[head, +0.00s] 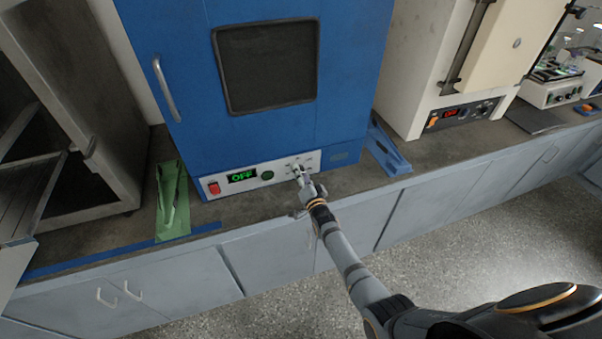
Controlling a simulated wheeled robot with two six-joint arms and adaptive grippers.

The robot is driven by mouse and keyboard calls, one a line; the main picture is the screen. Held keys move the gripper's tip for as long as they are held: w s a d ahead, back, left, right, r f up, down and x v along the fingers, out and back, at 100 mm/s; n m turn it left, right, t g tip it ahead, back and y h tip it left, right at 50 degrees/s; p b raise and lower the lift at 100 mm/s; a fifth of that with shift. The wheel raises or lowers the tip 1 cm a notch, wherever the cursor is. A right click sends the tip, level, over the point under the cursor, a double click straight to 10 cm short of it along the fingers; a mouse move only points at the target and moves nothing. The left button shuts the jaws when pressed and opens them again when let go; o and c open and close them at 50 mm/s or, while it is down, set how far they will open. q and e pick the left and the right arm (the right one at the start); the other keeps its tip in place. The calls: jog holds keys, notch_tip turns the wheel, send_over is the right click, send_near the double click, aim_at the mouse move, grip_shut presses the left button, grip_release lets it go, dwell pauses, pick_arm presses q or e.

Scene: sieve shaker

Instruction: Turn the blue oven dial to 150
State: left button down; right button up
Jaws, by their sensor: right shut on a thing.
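The blue oven (184,75) stands on the counter, with a dark window in its door and a silver handle at left. Its light control panel (220,188) runs along the bottom front. The green display (242,176) reads OFF. My right gripper (298,174) is at the right part of the panel, shut on the oven's dial. The dial is mostly hidden behind the fingers, so its setting cannot be read. Small marks show around it. My left gripper is not in view.
A red switch (214,188) and a dark green round button (268,175) sit left of my gripper. A green tray (172,203) and a blue holder (388,150) flank the oven. A cream oven (424,70) stands to the right. Floor in front is clear.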

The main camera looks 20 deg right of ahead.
jog(key=shift+f+m, duration=0.1)
jog(key=shift+m, duration=0.5)
jog(key=o, duration=1.2)
jog(key=shift+c, duration=0.2)
jog(key=shift+s, duration=0.1)
jog(key=s, duration=1.2)
jog(key=shift+d, duration=0.15)
